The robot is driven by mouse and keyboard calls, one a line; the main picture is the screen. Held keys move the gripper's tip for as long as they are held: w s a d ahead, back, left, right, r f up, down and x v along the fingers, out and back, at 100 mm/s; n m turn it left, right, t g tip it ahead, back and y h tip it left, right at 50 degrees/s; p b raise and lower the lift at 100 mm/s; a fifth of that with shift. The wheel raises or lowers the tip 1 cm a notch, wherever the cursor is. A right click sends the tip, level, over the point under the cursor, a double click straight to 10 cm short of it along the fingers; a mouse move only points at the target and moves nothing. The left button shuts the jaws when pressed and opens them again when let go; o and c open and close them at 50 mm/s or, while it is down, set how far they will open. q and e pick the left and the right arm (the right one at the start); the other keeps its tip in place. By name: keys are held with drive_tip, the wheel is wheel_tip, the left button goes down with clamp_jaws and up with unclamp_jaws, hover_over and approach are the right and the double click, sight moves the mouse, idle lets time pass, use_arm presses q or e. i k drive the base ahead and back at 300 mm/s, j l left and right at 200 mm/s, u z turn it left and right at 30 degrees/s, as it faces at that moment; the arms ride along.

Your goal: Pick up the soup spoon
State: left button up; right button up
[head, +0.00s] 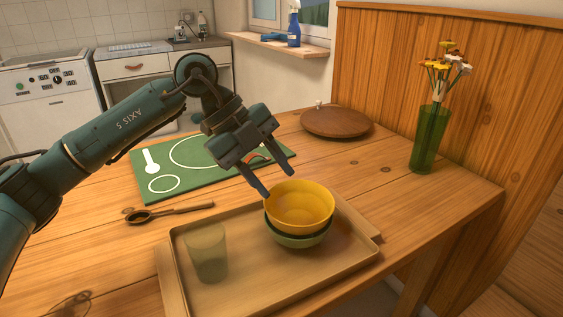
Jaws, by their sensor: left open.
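A dark spoon (168,212) lies flat on the wooden table, left of the tray and in front of the green mat; its bowl end points left and its handle points right. I take it to be the soup spoon. My left gripper (279,184) is open and empty, with its fingers apart and pointing down to the right. It hangs above and behind the yellow bowl (300,207), well to the right of the spoon. My right gripper does not show.
A wooden tray (340,262) holds the yellow bowl stacked on a green bowl (300,238) and a greenish glass (207,252). The green mat (205,180) has white outlines. A round wooden board (337,123) and a green vase (428,140) with flowers stand farther back.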

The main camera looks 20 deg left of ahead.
sight(142, 216)
drive_tip(key=k, duration=1)
